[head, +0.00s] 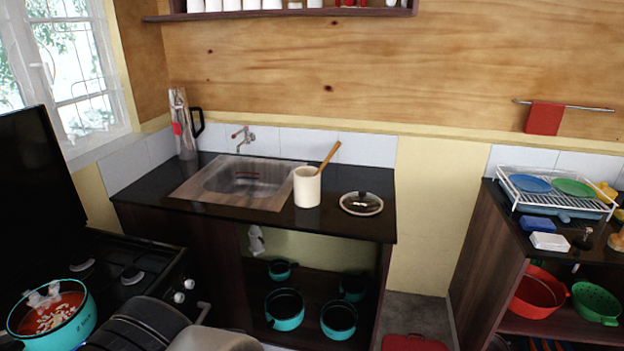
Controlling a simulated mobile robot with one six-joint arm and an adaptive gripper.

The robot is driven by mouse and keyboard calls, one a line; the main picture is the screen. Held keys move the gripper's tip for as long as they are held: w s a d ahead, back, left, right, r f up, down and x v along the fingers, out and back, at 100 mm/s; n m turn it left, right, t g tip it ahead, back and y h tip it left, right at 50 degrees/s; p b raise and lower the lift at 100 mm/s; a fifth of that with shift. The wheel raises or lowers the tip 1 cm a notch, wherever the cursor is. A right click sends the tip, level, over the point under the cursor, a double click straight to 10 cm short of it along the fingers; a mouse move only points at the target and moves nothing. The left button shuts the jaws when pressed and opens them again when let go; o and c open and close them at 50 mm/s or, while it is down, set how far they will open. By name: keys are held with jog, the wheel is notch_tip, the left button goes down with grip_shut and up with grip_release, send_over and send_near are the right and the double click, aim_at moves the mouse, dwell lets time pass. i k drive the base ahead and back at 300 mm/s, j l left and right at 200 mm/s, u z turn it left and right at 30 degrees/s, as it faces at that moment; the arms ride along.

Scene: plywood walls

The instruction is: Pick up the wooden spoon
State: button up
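The wooden spoon (328,158) stands tilted to the right in a cream-coloured crock (307,188). Only its upper part shows above the rim; its lower part is hidden inside. The crock stands on the black counter (365,226), just right of the sink (236,186). My gripper does not show in the head view. Dark and grey rounded parts at the bottom left look like my arm, well in front of the counter.
A glass lid (361,203) lies right of the crock. A tap (243,138) and a tall jug (183,125) stand behind the sink. The stove (130,275) holds a teal pot (55,312) at left. A dish rack (556,190) stands on the right counter.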

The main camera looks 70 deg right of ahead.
aim_at(338, 144)
jog(key=l+z, duration=0.15)
jog(key=z, duration=2.15)
jog(key=l+u, duration=0.1)
jog(key=u, duration=1.85)
jog(key=z, duration=1.95)
jog(key=i+l+z, duration=0.3)
jog(key=i, duration=0.2)
jog(key=i+l+z, duration=0.2)
jog(key=i+z, duration=0.15)
jog(key=i, duration=0.15)
